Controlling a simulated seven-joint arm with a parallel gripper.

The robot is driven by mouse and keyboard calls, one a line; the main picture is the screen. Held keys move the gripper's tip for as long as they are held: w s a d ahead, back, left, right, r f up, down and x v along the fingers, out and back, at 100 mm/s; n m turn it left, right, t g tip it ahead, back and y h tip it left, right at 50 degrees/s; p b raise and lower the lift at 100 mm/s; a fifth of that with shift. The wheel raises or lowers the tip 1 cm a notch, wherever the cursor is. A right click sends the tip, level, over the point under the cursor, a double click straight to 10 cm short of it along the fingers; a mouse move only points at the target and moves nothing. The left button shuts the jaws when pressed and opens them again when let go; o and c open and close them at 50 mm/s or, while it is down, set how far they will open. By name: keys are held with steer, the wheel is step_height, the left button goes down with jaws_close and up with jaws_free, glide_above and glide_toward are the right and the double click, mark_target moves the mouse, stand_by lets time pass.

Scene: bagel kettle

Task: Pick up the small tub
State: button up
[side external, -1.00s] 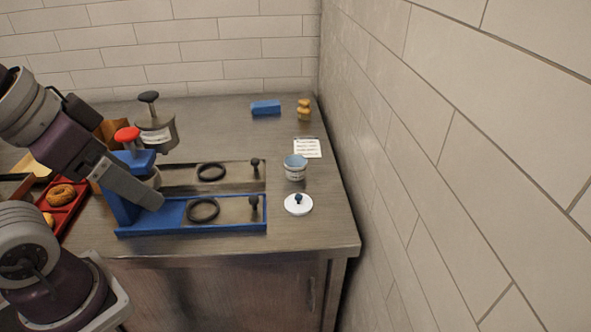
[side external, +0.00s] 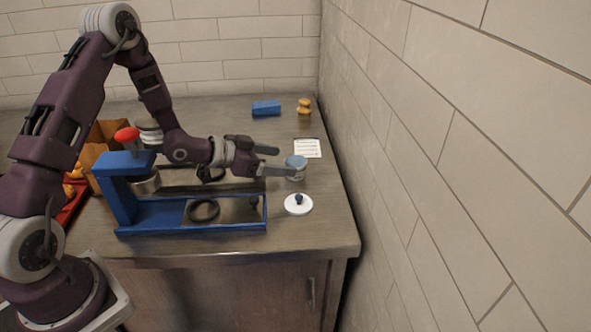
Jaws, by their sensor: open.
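The small tub (side external: 297,163) is a light cup with a blue-grey top, standing upright near the right side of the steel counter. My gripper (side external: 283,161) is open, with its fingers pointing right at the tub. I cannot tell whether either finger touches the tub. A white round lid (side external: 298,204) with a dark blue knob lies on the counter in front of the tub.
A blue press stand (side external: 120,195) with a red knob and a black ring (side external: 204,210) stands left of the lid. A white card (side external: 307,148), a blue block (side external: 266,108) and a yellow-brown stacked object (side external: 304,107) lie behind. A tiled wall (side external: 440,150) rises close on the right.

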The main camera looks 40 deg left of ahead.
mark_target(296, 163)
steer(key=x, duration=0.6)
steer(key=shift+a+f, duration=0.1)
steer(key=shift+a, duration=0.05)
steer(key=c, duration=1.4)
